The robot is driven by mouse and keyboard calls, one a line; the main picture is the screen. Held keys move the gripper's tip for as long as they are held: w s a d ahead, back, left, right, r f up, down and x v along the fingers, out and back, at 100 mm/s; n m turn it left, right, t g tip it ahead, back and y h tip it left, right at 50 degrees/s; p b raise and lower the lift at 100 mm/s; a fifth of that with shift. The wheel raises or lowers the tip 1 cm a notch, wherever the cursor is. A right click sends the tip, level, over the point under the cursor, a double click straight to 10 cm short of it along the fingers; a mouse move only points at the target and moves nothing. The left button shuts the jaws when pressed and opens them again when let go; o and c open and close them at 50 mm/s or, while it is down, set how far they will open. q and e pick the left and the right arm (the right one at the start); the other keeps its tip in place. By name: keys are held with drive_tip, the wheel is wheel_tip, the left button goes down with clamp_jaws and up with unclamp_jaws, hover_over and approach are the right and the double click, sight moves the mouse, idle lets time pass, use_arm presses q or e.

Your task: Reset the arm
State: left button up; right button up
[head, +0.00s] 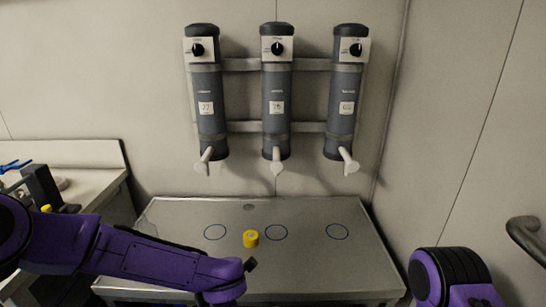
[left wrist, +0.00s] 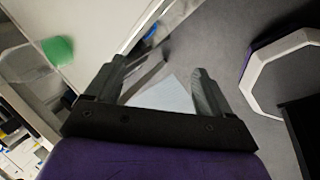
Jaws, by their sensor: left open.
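My left arm comes in from the left in the head view, purple with black joints. Its gripper tip (head: 250,265) is near the front of the metal bench, to the front of a small yellow cylinder (head: 251,239) and apart from it. In the left wrist view the left gripper (left wrist: 158,80) has its two dark fingers spread, with nothing between them. Of my right arm only a purple and black part shows at the lower right of the head view. Its gripper is out of view.
The metal bench (head: 185,210) has several blue circles drawn on it. Three grey dispensers (head: 277,105) with white spouts hang on the wall above. A counter (head: 70,153) with a dark device stands at the left. A grey handle (head: 528,238) is at the right. The bench's right side is clear.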

use_arm(q)
drive_tip(key=s+a+f+m+t, duration=0.1)
drive_tip(key=s+a+f+m, duration=0.25)
drive_tip(key=f+m, duration=0.2)
drive_tip(key=s+a+f+m+t, duration=0.1)
drive_tip(key=s+a+f+m, duration=0.25)
drive_tip(key=f, duration=0.35)
drive_tip(key=s+a+f+m+g, duration=0.1)
drive_tip(key=s+a+f+m, duration=0.1)
drive_tip(key=s, duration=0.4)
drive_tip(key=s+a+f+m+g, duration=0.1)
drive_tip(key=s+a+f+m, duration=0.2)
drive_tip(key=s, duration=0.4)
drive_tip(key=s+a+f+m, duration=0.2)
drive_tip(key=s+a+m, duration=0.2)
drive_tip(key=s, duration=0.3)
drive_tip(key=shift+s+f+g, duration=0.2)
drive_tip(key=shift+f+g, duration=0.1)
drive_tip(key=shift+g, duration=0.1)
